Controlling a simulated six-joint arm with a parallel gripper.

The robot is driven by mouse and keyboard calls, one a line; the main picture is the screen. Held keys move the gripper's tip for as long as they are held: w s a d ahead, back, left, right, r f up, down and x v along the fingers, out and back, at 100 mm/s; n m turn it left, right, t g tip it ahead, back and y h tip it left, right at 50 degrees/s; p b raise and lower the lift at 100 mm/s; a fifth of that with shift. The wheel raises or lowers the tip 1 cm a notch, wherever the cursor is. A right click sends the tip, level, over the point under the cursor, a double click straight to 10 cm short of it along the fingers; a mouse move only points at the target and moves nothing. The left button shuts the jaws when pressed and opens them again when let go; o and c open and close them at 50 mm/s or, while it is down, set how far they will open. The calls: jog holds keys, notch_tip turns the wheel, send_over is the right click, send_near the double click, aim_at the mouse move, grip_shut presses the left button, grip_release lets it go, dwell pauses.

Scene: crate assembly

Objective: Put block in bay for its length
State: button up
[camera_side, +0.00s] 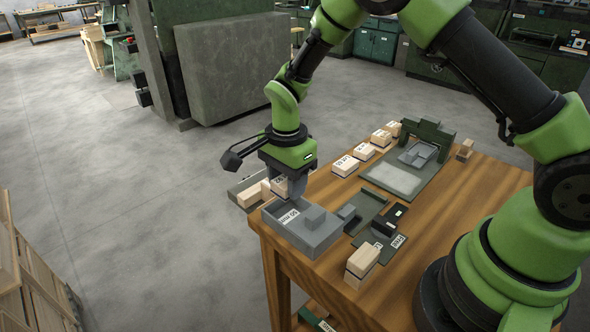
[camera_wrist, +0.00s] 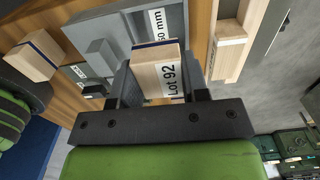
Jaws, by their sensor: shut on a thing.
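My gripper (camera_side: 287,188) is shut on a pale wooden block (camera_side: 279,185). In the wrist view the block shows a "Lot 92" label (camera_wrist: 172,80) and a dark blue stripe, between the two fingers of my gripper (camera_wrist: 160,82). The grey tray with walls (camera_side: 318,240) stands at the table's near left corner, with a "50 mm" label (camera_side: 289,217) inside. It also shows in the wrist view (camera_wrist: 103,26). The block is held at the tray's far left side, seemingly above it; the exact height cannot be told. A smaller grey block (camera_side: 315,213) stands at the tray.
A wooden block (camera_side: 362,261) stands near the front edge. Several blocks line the back left, beside a green arched fixture (camera_side: 430,133).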

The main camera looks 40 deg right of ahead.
aim_at(288, 217)
jog(key=shift+f, duration=2.85)
jog(key=o, duration=0.9)
jog(key=shift+c, duration=0.2)
jog(key=shift+r, duration=0.7)
jog(key=shift+o, duration=0.9)
jog(key=shift+w+r, duration=0.1)
jog(key=shift+r, duration=3.2)
